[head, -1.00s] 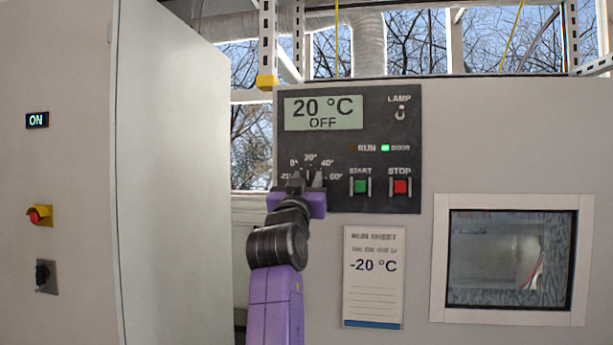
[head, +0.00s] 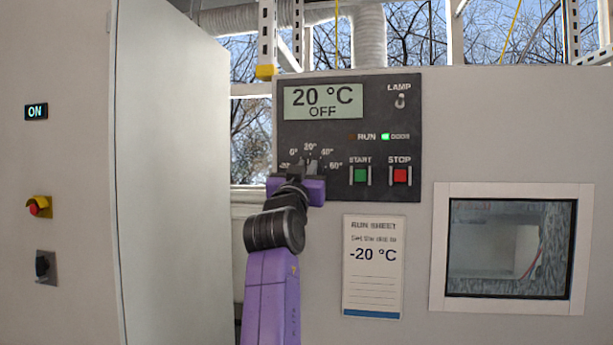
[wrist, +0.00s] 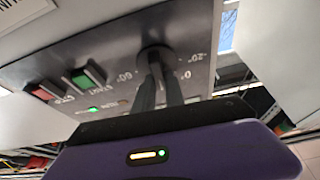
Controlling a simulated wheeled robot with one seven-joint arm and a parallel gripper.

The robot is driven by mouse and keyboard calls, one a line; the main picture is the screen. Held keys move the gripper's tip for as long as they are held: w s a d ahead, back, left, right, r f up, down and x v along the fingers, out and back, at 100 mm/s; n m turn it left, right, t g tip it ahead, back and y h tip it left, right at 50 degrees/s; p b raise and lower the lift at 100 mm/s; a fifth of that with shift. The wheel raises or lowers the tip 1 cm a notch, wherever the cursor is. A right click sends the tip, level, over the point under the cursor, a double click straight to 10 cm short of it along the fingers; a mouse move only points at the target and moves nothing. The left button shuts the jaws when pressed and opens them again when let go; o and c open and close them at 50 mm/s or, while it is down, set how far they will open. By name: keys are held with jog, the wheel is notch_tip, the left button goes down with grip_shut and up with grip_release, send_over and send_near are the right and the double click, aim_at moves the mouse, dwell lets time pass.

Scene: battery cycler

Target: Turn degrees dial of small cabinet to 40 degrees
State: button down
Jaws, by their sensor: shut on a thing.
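The degrees dial sits on the dark control panel (head: 385,193) of the small cabinet, below a scale marked 0°, 20°, 40° and 60°. My gripper (head: 309,168) is at the dial and hides most of it in the head view. In the wrist view the dark round dial (wrist: 155,53) shows at the fingertips, and the two fingers are closed on it. Where the dial's pointer stands is hidden. The display (head: 323,102) reads 20 °C and OFF.
Right of the dial are the green START button (head: 360,175) and red STOP button (head: 400,175), close to my gripper. A run sheet (head: 374,266) reading -20 °C hangs below. A large cabinet (head: 170,190) stands at the left. A window (head: 511,247) is at the lower right.

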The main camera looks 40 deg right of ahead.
jog(key=shift+s+d+m+g+h+b, duration=0.1)
jog(key=shift+m+g+h+b, duration=0.25)
jog(key=shift+m+g+b, duration=0.8)
jog(key=shift+w+a+m+g+h+b, duration=0.1)
jog(key=shift+m+g+h+b, duration=0.25)
jog(key=shift+m+b, duration=1.55)
jog(key=shift+s+d+m+g+h+b, duration=0.1)
jog(key=shift+m+g+h+b, duration=0.2)
jog(key=shift+m+g+b, duration=1.15)
jog(key=shift+m+t+p, duration=0.45)
jog(key=shift+m, duration=0.25)
jog(key=c, duration=1.4)
grip_release()
jog(key=b+v, duration=0.2)
jog(key=v, duration=0.6)
